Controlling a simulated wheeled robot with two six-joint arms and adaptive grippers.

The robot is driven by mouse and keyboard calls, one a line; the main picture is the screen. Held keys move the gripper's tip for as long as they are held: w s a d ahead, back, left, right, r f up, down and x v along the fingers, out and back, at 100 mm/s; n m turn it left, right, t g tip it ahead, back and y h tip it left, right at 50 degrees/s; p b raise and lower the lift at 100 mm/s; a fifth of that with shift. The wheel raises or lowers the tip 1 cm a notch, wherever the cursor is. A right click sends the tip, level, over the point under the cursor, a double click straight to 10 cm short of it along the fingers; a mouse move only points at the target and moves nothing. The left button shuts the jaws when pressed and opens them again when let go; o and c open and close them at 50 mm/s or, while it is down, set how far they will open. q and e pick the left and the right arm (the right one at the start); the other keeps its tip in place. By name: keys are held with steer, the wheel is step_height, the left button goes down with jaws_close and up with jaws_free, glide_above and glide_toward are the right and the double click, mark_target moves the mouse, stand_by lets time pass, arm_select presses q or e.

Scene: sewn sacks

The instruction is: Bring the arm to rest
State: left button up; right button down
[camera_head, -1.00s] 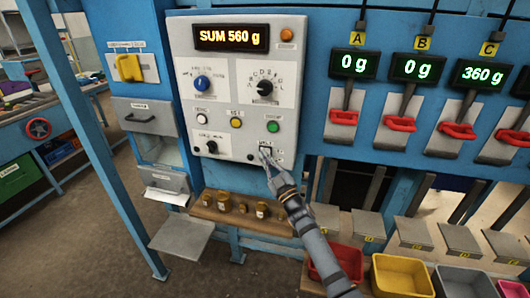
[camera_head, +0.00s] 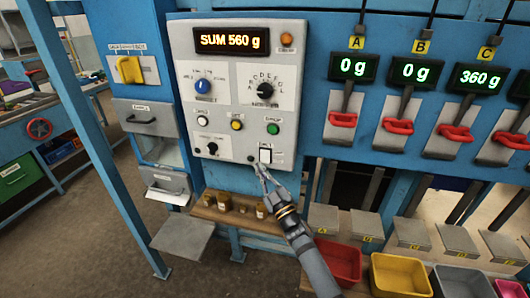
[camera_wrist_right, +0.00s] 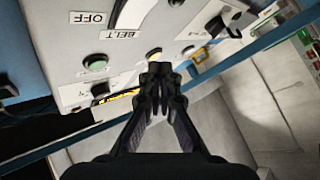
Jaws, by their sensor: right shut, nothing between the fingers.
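My right gripper (camera_head: 262,168) is in front of the lower edge of the grey control panel (camera_head: 225,150), just below a white rocker switch (camera_head: 265,155). Its fingers are closed and hold nothing. In the right wrist view the closed fingertips (camera_wrist_right: 160,70) point toward the panel, where green and yellow buttons and a BELT label show. I cannot tell the exact gap to the panel. My left gripper is in neither view.
A wooden shelf (camera_head: 240,214) with several small brass weights sits below the panel. Red handles (camera_head: 398,127) hang under displays at the right. A red bin (camera_head: 338,262) and a yellow bin (camera_head: 400,275) stand at the lower right. A blue post (camera_head: 90,140) rises at the left.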

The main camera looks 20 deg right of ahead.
steer(key=shift+s+a, duration=0.3)
steer(key=shift+s, duration=0.1)
steer(key=shift+f, duration=0.1)
steer(key=s+d+f+m+g+h+b, duration=0.1)
steer(key=s+d+f+m+g, duration=0.2)
steer(key=f, duration=1)
steer(key=s+f+g+h, duration=0.2)
steer(key=s+f+g, duration=0.15)
steer(key=f, duration=0.95)
steer(key=s+d+f+m+g+h+b, duration=0.1)
steer(key=s+d+f+m+g, duration=0.3)
steer(key=f, duration=0.9)
steer(key=s+f+g, duration=0.4)
steer(key=s+f, duration=1.2)
steer(key=s, duration=0.1)
steer(key=s+f+g+b, duration=0.1)
steer(key=s+f+g, duration=0.2)
steer(key=s, duration=0.9)
steer(key=s+f+m+g, duration=0.1)
steer(key=s+f+g, duration=0.2)
steer(key=s, duration=1)
step_height(320, 180, down, 4)
steer(key=shift+d+r+h+b, duration=0.1)
steer(key=shift+d+h+b, duration=0.2)
steer(key=shift+d+b, duration=0.1)
